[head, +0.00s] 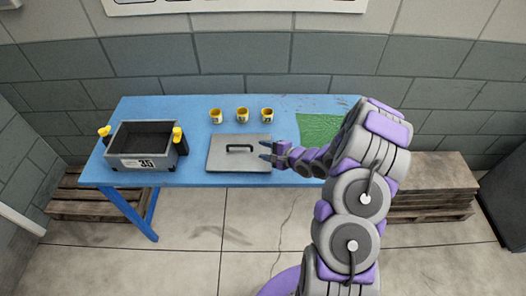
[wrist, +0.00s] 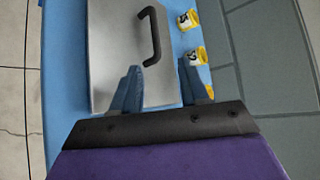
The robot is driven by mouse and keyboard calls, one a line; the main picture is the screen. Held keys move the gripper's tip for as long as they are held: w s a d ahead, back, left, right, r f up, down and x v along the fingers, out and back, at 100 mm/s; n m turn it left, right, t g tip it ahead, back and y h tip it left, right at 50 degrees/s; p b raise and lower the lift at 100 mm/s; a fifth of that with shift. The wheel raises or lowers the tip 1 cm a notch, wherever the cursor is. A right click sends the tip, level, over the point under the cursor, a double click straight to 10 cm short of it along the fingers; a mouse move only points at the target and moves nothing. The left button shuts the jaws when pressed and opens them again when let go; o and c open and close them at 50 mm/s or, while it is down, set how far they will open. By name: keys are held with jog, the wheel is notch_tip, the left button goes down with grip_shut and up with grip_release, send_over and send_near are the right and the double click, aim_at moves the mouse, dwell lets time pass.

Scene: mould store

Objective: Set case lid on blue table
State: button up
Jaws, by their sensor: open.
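The case lid (head: 224,158) is a flat grey plate with a black bar handle (head: 241,148). It lies flat on the blue table (head: 200,180), near the front edge, right of the open grey case. My gripper (head: 268,150) is at the lid's right edge in the head view, with its fingers apart and pointing left toward the handle. In the wrist view the lid (wrist: 112,50) and its handle (wrist: 152,35) are ahead of the open fingers (wrist: 165,85). Nothing is between the fingertips, and the handle is apart from them.
A grey case (head: 140,163) marked 35, with yellow latches, stands open at the table's left. Several small yellow cups (head: 242,114) stand behind the lid. A green mat (head: 318,128) lies at the right. Wooden pallets (head: 95,205) flank the table, and a block wall is behind.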

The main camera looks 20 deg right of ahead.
jog(key=shift+w+d+r+n, duration=0.1)
jog(key=shift+d+r+n, duration=0.05)
jog(key=shift+r+n, duration=0.15)
jog(key=s+d+r+n+g+h, duration=0.2)
jog(key=s+r+n+g+h, duration=0.5)
jog(key=s+r, duration=0.55)
jog(key=s+a+r+n+g, duration=0.2)
jog(key=s+a+r+n, duration=0.1)
jog(key=s, duration=0.7)
jog(key=s+a+r+n+g, duration=0.2)
jog(key=s+a+r+n, duration=0.1)
jog(key=s, duration=0.7)
jog(key=s+a+r+n+g, duration=0.2)
jog(key=s+a+r+n, duration=0.1)
jog(key=s, duration=0.8)
notch_tip(320, 180, up, 3)
jog(key=shift+a+f, duration=0.15)
jog(key=shift+a, duration=0.45)
